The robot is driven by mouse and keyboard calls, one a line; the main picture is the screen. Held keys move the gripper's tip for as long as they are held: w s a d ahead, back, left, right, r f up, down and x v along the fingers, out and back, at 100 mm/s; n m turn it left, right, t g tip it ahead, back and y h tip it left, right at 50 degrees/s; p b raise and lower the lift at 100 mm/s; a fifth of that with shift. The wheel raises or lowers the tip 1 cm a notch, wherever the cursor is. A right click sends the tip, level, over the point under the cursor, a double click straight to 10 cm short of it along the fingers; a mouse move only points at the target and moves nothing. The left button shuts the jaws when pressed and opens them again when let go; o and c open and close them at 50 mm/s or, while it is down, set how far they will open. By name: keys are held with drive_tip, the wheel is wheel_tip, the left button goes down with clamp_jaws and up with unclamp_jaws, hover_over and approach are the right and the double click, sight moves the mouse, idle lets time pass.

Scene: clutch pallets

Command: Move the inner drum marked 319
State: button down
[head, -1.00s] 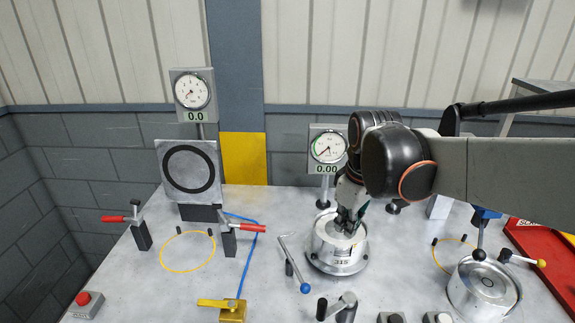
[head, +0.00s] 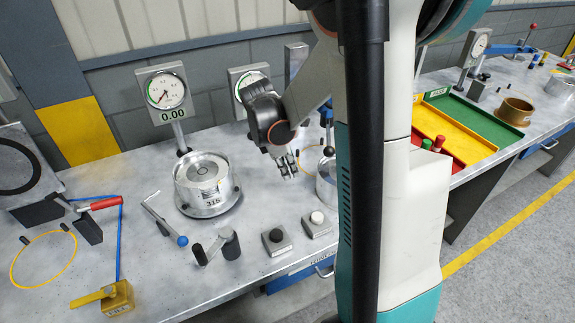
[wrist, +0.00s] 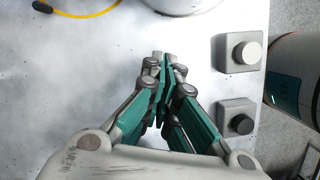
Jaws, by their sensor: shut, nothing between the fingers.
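A silver drum (head: 207,190) stands upright on the grey bench in the head view. Its small front mark looks like 315, but I cannot read the last digit surely. A second silver drum (head: 326,187) stands to its right, mostly hidden behind my arm; its mark does not show. Its edge appears at the top of the wrist view (wrist: 183,6). My gripper (head: 290,172) is shut and empty above the bench between the two drums, apart from both. Its fingertips (wrist: 160,58) meet in the wrist view.
A black button (head: 275,237) and a white button (head: 317,219) sit in front of my gripper. A blue-knobbed lever (head: 165,222) lies left of them. A dial gauge (head: 163,90) stands behind the left drum. Red, yellow and green trays (head: 475,122) lie right.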

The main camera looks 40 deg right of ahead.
sight(317, 184)
drive_tip(key=b+x, duration=0.1)
drive_tip(key=x, duration=0.4)
drive_tip(key=shift+f+b, duration=0.25)
drive_tip(key=shift+b, duration=0.05)
drive_tip(key=s+d, duration=0.2)
drive_tip(key=shift+d+r+b, duration=0.3)
drive_tip(key=shift+d, duration=0.35)
drive_tip(key=shift+s+d, duration=0.35)
drive_tip(key=shift+d, duration=0.2)
drive_tip(key=shift+s+d, duration=0.35)
drive_tip(key=shift+d, duration=0.2)
drive_tip(key=shift+a, duration=0.1)
